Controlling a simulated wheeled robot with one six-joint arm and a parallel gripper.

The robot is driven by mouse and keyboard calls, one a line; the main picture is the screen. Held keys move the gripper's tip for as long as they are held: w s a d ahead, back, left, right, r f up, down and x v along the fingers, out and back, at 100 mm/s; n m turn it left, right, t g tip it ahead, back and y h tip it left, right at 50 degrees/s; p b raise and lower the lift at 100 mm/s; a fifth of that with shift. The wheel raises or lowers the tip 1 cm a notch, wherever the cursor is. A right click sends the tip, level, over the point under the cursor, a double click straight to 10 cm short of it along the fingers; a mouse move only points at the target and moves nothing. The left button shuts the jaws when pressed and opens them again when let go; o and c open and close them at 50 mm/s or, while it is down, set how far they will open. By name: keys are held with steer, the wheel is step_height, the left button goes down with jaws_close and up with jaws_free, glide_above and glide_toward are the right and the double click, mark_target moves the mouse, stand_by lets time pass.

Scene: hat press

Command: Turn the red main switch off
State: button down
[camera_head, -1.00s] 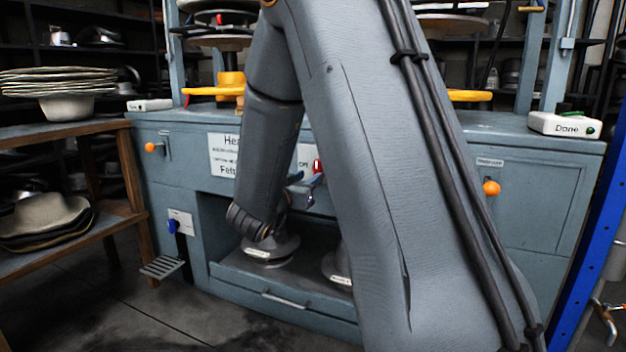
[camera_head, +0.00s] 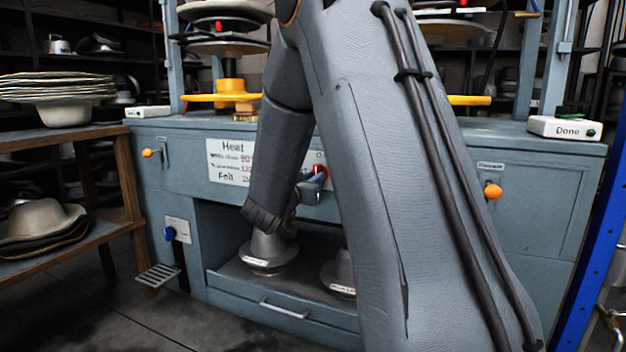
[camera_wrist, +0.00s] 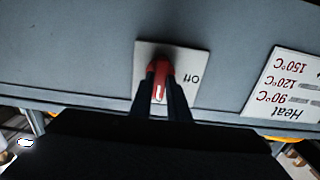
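The red main switch (camera_wrist: 159,74) is a red knob with a white mark, on a pale plate (camera_wrist: 193,62) on the blue-grey panel. The wrist view shows the plate upside down, with "Off" to the knob's right; the white mark points down in that picture, not at "Off". My gripper (camera_wrist: 162,82) has its two dark fingers on either side of the knob, with no clear gap seen, so it looks shut on it. In the head view the red switch (camera_head: 320,171) shows beside my gripper (camera_head: 312,182), partly hidden by my arm.
A "Heat" sign (camera_head: 230,162) is left of the switch. Orange knobs (camera_head: 148,153) and (camera_head: 492,191) are on the front, a blue switch (camera_head: 169,233) lower left. Metal forms (camera_head: 268,250) stand in the opening below. A "Done" box (camera_head: 565,128) is at right.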

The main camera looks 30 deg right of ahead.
steer(key=shift+s+n+p, duration=0.1)
steer(key=shift+n+p, duration=0.2)
steer(key=shift+p, duration=0.4)
steer(key=shift+f+n+p, duration=0.15)
steer(key=shift+n+p, duration=8.45)
steer(key=shift+p, duration=3)
steer(key=c, duration=1.7)
jaws_free()
steer(key=shift+d, duration=0.1)
